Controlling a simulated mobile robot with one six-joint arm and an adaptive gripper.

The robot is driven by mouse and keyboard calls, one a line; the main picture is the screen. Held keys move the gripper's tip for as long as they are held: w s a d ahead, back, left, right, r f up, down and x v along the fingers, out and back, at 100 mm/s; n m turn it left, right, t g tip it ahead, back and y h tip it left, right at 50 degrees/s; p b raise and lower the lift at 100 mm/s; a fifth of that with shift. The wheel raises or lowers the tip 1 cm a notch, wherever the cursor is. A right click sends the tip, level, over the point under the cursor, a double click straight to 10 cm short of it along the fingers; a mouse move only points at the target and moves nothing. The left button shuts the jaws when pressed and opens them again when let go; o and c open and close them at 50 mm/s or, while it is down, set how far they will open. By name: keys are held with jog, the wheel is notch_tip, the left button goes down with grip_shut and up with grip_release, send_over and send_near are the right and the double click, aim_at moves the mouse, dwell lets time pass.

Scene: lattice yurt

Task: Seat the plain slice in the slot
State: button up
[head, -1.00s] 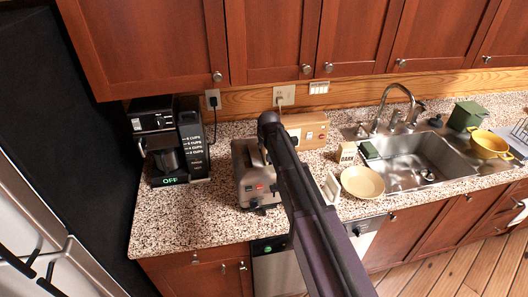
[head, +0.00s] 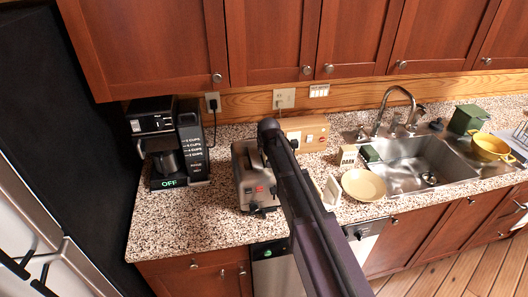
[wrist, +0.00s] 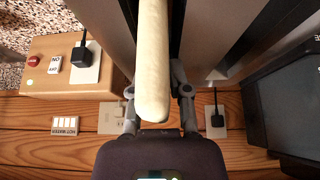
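The plain slice (wrist: 152,60) is a long pale cream piece, seen edge-on in the wrist view. It lies between the two fingers of my gripper (wrist: 157,100), which look closed on its sides. Grey metal walls flank it, and a dark slot (wrist: 177,22) shows along its right side. How deep the slice sits in the slot cannot be told. In the head view the silver toaster (head: 247,180) stands on the speckled counter, partly behind my arm. My gripper and the slice are hidden there.
A coffee maker (head: 155,140) stands left of the toaster. A wooden box (head: 305,132) with a plugged-in cord is behind it. A cream plate (head: 363,185), a small white upright item (head: 332,190) and the sink (head: 420,162) are to the right. The counter (head: 185,225) at front left is clear.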

jog(key=shift+o, duration=0.8)
jog(key=shift+s+f, duration=0.1)
jog(key=shift+f, duration=0.1)
jog(key=shift+r, duration=0.15)
jog(key=shift+r+p, duration=0.4)
jog(key=shift+p, duration=0.15)
jog(key=p+v, duration=1)
jog(key=v, duration=0.1)
jog(key=shift+r, duration=0.3)
